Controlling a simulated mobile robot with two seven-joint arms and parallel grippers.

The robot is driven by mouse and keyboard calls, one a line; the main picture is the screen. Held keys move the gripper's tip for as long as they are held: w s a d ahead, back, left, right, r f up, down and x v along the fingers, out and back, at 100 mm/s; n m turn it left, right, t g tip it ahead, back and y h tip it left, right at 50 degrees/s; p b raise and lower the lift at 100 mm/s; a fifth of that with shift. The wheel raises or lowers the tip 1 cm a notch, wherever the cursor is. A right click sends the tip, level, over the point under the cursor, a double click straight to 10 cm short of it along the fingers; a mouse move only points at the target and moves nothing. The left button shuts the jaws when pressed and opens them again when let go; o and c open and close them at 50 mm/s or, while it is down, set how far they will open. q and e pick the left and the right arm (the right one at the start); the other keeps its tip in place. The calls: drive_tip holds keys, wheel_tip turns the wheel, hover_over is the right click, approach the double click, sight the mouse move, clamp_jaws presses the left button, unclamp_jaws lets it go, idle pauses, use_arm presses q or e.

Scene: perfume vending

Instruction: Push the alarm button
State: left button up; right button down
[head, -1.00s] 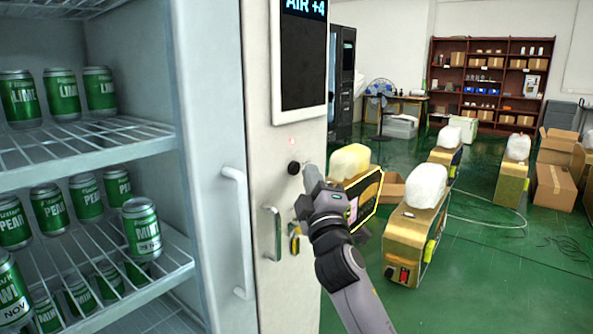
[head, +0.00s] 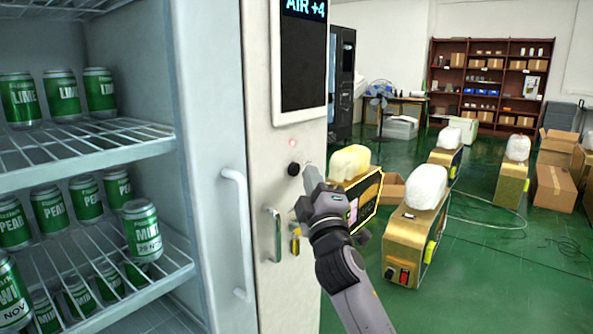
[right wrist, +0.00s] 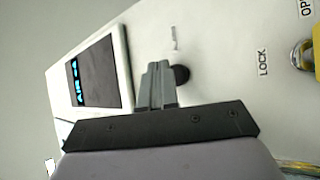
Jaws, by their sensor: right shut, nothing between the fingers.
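The alarm button is a small round black knob (head: 294,168) on the white front panel, below the dark screen (head: 303,55) and a small red light (head: 292,142). My right gripper (head: 309,172) is shut and empty, with its fingertips close to the right of the knob. In the right wrist view the shut fingers (right wrist: 157,70) point at the panel, and the black knob (right wrist: 181,74) shows just right of the fingertips, partly hidden by them. I cannot tell whether they touch the panel. My left gripper is not in view.
A vertical metal handle (head: 273,234) and a key lock (head: 295,240) sit lower on the panel. A white door handle (head: 238,232) and the open fridge shelves with green cans (head: 143,230) are on the left. Gold machines (head: 415,232) stand on the green floor at right.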

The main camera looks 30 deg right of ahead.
drive_tip(key=shift+w, duration=0.1)
idle(0.7)
drive_tip(key=shift+w+a, duration=0.2)
drive_tip(key=shift+w, duration=0.1)
drive_tip(key=shift+w+a+b, duration=0.1)
drive_tip(key=shift+w+b, duration=0.25)
drive_tip(key=shift+b, duration=0.05)
idle(0.6)
drive_tip(key=shift+s, duration=0.1)
drive_tip(key=shift+s+d+p, duration=0.3)
drive_tip(key=shift+s+p, duration=0.1)
drive_tip(key=shift+s, duration=0.25)
drive_tip(key=s, duration=0.1)
drive_tip(key=s+d+p, duration=0.1)
drive_tip(key=s, duration=0.1)
drive_tip(key=s+d+p, duration=0.1)
drive_tip(key=shift+s, duration=0.3)
